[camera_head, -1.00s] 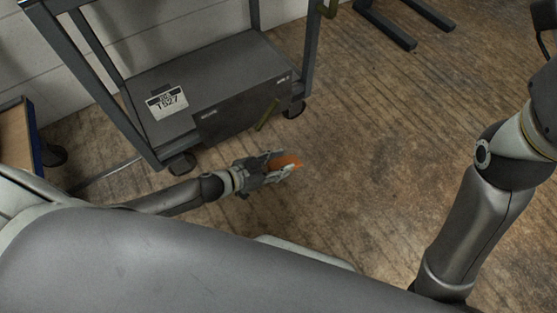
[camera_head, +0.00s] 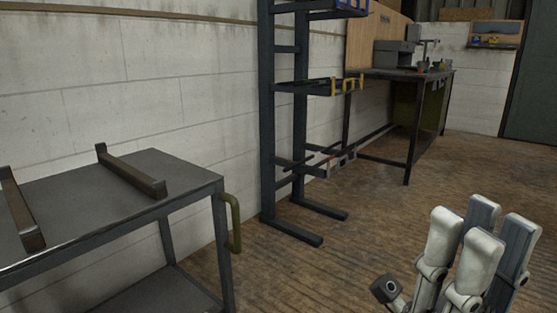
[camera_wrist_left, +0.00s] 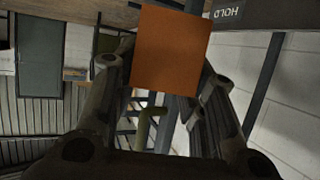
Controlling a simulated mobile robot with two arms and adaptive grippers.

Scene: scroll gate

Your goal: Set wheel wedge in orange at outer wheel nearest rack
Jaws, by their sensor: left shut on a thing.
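The orange wedge (camera_wrist_left: 172,48) fills the upper middle of the left wrist view. My left gripper (camera_wrist_left: 160,72) is shut on it; the gripper is outside the head view. The grey cart (camera_head: 150,240) stands at the left of the head view, with a green handle (camera_head: 236,222) on its rack-side post. Its wheels are out of frame. The dark rack (camera_head: 268,120) stands against the wall beyond the cart. My right gripper (camera_head: 478,225) is at the lower right, fingers upward, looking open and empty.
Two dark bars (camera_head: 130,170) lie on the cart top. A workbench (camera_head: 408,78) with tools stands past the rack. The wood floor (camera_head: 350,245) between the cart and my right gripper is clear.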

